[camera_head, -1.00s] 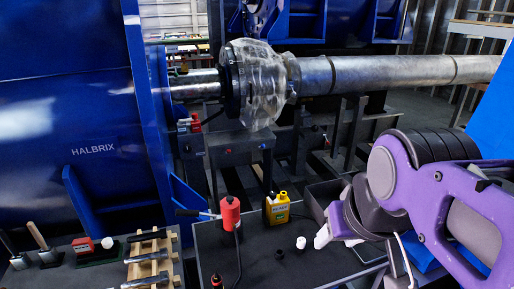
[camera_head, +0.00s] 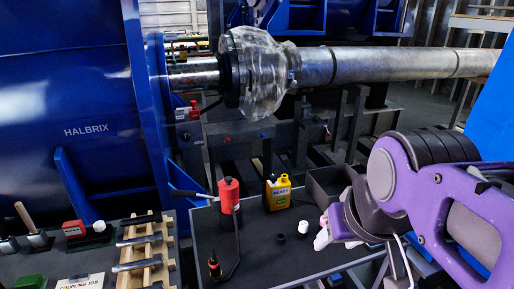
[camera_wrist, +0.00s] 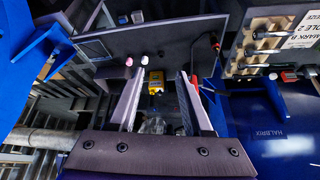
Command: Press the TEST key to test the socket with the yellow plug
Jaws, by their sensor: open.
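No TEST key, socket or yellow plug can be made out for sure. My gripper (camera_head: 322,234) is at the right of the bench in the head view, right of the yellow unit and apart from it. In the wrist view my gripper (camera_wrist: 158,82) is open, with nothing between its fingers.
A red tool (camera_head: 229,196) with a black cable stands left of the yellow unit. A white cap (camera_head: 303,227) and a black cap (camera_head: 281,238) lie near my gripper. A wooden rack (camera_head: 143,255) is at left. The blue HALBRIX machine (camera_head: 95,100) and a shaft (camera_head: 390,63) stand behind.

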